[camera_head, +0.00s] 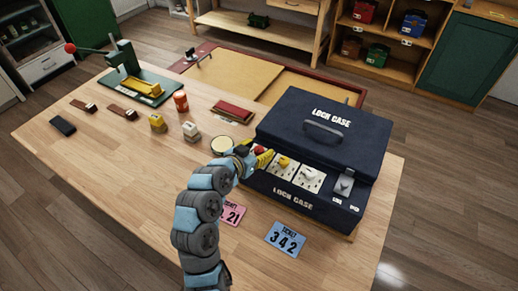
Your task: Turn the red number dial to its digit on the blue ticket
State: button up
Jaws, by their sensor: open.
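The dark blue lock case (300,206) stands closed at the right of the table, with a row of dials on its front panel. The red number dial (260,149) is at the left end of the row, partly hidden by my gripper (263,158). My gripper's yellow fingers are open right at the red dial; I cannot tell whether they touch it. The red dial's setting cannot be read. A yellow dial (284,162) and a white dial (309,175) sit to its right. The blue ticket (286,239) lies flat in front of the case and reads 3 4 2.
A pink ticket (232,212) lies partly behind my arm, with 21 readable. A round tin (221,145), stamps, a red can (180,101) and a green press (126,60) stand to the left. The table's (130,165) front left is clear.

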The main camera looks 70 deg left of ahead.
jog(key=shift+w, duration=0.1)
jog(key=shift+f, duration=0.1)
grip_shut()
jog(key=shift+p, duration=0.45)
jog(key=shift+n+g+y+p, duration=0.5)
jog(key=shift+n+p, duration=0.2)
jog(key=shift+p, duration=0.2)
jog(key=shift+n+g+y+p, duration=0.4)
jog(key=shift+y+p, duration=0.1)
jog(key=shift+p, duration=0.2)
jog(key=shift+f, duration=0.1)
